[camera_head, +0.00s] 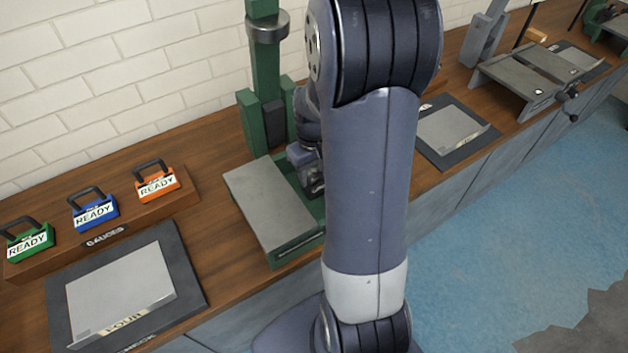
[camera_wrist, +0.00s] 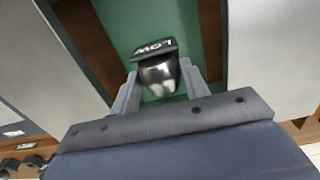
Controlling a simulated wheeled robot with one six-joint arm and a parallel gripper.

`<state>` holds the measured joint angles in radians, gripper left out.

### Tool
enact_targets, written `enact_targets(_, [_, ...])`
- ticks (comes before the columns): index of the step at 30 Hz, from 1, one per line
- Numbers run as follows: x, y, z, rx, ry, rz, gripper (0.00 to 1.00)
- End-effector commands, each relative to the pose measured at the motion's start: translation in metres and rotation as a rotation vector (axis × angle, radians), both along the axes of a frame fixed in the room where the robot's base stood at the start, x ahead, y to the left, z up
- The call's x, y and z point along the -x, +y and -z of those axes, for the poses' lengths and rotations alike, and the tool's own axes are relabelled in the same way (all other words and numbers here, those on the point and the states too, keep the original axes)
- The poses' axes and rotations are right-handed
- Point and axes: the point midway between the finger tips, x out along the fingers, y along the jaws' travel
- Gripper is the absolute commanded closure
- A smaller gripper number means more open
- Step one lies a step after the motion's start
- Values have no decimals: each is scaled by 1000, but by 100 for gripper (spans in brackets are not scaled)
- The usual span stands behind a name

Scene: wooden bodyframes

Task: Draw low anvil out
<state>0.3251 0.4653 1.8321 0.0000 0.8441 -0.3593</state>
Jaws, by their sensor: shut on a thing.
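The low anvil (camera_wrist: 152,50) shows in the wrist view as a dark block marked "LOW" with a shiny metal face. It sits between the two grey fingers of my gripper (camera_wrist: 160,76), which is shut on it. Behind it is a green surface (camera_wrist: 122,18) of the press. In the head view the green press (camera_head: 265,120) stands on the bench with a grey plate (camera_head: 268,205) on its left side. My gripper (camera_head: 314,182) is low beside its column, partly hidden by my arm. The anvil cannot be made out there.
Green, blue and orange "READY" gauges (camera_head: 94,211) stand on a wooden block at left. A grey tray (camera_head: 120,290) on a dark mat lies in front of them. Another tray (camera_head: 450,132) and a grey fixture (camera_head: 530,80) are at right. A white brick wall (camera_head: 110,80) backs the bench.

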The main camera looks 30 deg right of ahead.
Motion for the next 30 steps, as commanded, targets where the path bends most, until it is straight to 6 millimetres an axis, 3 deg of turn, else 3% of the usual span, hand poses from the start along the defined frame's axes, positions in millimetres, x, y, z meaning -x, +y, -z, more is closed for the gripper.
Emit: enact_targets(30, [-1,0,-13,1,-2,0,84])
